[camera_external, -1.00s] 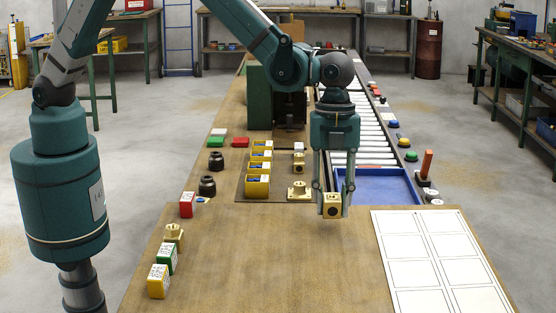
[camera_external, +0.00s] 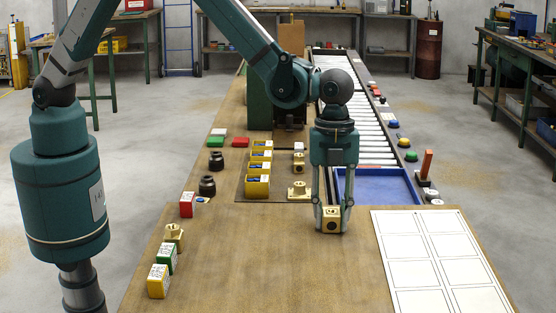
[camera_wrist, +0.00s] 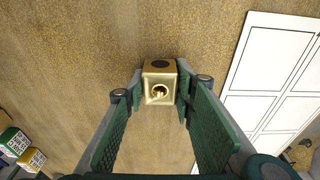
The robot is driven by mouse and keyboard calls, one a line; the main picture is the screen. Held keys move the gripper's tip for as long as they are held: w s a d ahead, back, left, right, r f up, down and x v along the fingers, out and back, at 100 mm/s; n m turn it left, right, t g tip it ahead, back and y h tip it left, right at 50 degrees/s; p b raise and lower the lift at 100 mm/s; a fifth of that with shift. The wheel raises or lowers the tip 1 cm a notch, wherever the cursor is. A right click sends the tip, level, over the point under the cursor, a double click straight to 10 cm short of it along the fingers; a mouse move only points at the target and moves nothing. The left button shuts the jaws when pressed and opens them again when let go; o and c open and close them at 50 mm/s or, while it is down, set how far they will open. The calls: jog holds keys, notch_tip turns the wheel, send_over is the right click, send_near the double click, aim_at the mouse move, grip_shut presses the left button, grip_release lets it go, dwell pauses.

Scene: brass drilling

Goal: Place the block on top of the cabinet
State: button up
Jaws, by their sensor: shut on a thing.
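The brass block (camera_external: 332,226), a small cube with a round dark hole in its side, is held between the fingertips of my gripper (camera_external: 332,217). My gripper is shut on it, low over the front part of the wooden table; I cannot tell if the block touches the top. In the wrist view the block (camera_wrist: 159,82) is between the two green fingers, with a bore in the face towards me. No thing is clearly a cabinet; a tall dark green box-like body (camera_external: 258,98) stands further back on the table.
A white sheet with outlined rectangles (camera_external: 440,265) lies to the right. A blue tray (camera_external: 375,187) and roller conveyor are behind the gripper. Yellow bins (camera_external: 257,186) and a brass part (camera_external: 299,192) stand behind left. Labelled blocks (camera_external: 158,282) line the left edge. The front middle is clear.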

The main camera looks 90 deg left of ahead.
aim_at(331, 208)
jog(key=shift+f, duration=0.1)
jog(key=o, duration=1.2)
jog(key=shift+o, duration=0.2)
notch_tip(331, 208, up, 12)
jog(key=a, duration=0.1)
jog(key=shift+a+p, duration=0.25)
jog(key=shift+p, duration=0.05)
